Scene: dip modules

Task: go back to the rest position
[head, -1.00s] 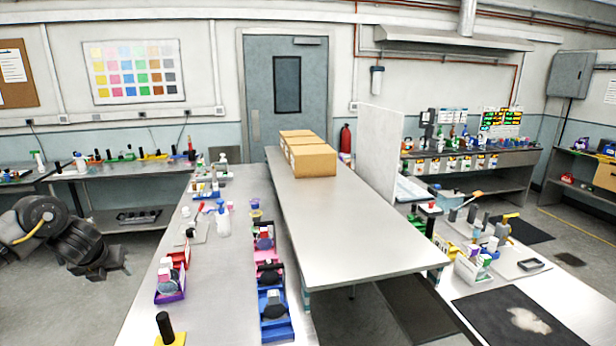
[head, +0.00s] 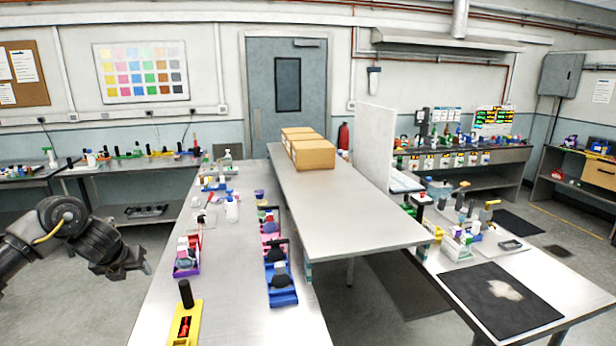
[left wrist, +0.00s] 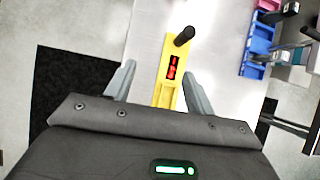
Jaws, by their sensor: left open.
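My left gripper (head: 138,264) hangs in the air at the left of the head view, beside the near table. In the left wrist view its two grey fingers (left wrist: 158,84) are spread apart with nothing held between them. Beyond them, on the table below, lies a yellow module (left wrist: 163,92) with a black upright handle and a dark window with red marks. The same yellow module (head: 184,332) shows at the near left edge of the table in the head view, apart from the gripper. My right gripper is not in view.
The long steel table (head: 225,290) carries a purple tray (head: 186,268), a blue tray (head: 281,292) and several bottles. A second table (head: 350,220) with cardboard boxes (head: 313,154) stands beside it. A black mat (head: 470,300) lies at the right. Bare floor surrounds the left gripper.

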